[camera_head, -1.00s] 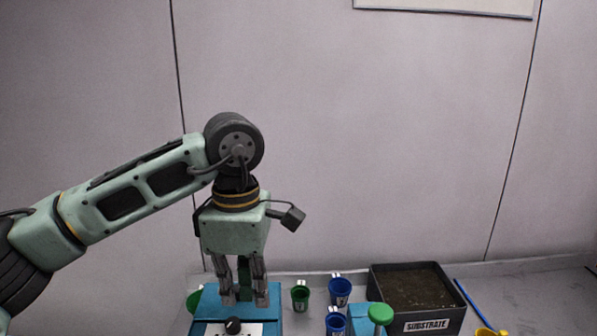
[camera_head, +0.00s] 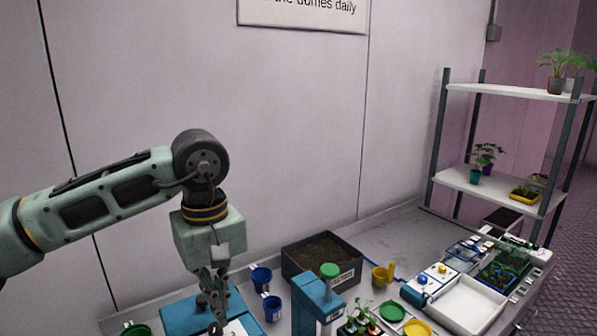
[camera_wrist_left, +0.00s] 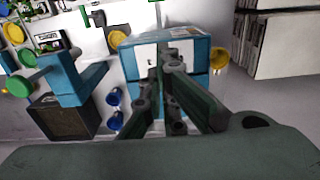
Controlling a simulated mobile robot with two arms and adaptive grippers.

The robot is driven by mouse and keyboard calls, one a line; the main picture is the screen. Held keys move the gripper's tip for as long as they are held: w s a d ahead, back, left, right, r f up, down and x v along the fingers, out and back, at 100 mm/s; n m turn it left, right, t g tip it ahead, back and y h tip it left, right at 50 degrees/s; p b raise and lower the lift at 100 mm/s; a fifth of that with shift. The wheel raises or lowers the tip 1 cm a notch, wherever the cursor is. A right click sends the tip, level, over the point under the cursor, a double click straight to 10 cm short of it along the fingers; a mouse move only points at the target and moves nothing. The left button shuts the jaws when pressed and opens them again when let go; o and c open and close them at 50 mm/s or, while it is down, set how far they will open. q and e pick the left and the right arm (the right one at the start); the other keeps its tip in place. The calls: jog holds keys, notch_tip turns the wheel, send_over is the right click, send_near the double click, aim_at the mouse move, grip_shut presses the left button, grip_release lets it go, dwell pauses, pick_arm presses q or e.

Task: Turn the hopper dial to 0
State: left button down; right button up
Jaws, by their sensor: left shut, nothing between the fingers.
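A blue box (camera_head: 178,318) stands at the bottom of the head view, with a white plate (camera_head: 236,327) on its near side. A dark round knob (camera_head: 215,328), which looks like the dial, shows low on that plate, partly hidden by my fingers; its setting cannot be read. My left gripper (camera_head: 219,316) points down right at the plate, its fingers together and empty. Whether it touches the knob is unclear. In the left wrist view the fingers (camera_wrist_left: 166,68) overlap the white panel of the blue box (camera_wrist_left: 196,55), and the dial is hidden behind them. My right gripper is not in view.
Blue cups (camera_head: 262,277) and a black substrate bin (camera_head: 302,251) stand right of the box. A blue stand with a green knob (camera_head: 329,270) is nearer. Yellow cup (camera_head: 383,275), white tray (camera_head: 468,306) and a shelf rack (camera_head: 498,185) lie farther right.

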aim_at(222, 330)
pick_arm(q)
jog(key=f, duration=0.1)
jog(key=f+b, duration=0.1)
jog(key=f, duration=0.1)
jog(key=shift+w+d, duration=0.2)
jog(key=f+b, duration=0.3)
jog(key=shift+s+a+f, duration=0.15)
jog(key=shift+a+f, duration=0.05)
jog(key=shift+f, duration=0.1)
jog(key=shift+s+f, duration=0.1)
jog(key=shift+s, duration=0.1)
jog(key=shift+f, duration=0.15)
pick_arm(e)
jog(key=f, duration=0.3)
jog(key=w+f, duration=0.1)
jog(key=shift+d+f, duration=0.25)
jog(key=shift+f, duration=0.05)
pick_arm(q)
jog(key=shift+w+a, duration=0.1)
jog(key=shift+a, duration=0.05)
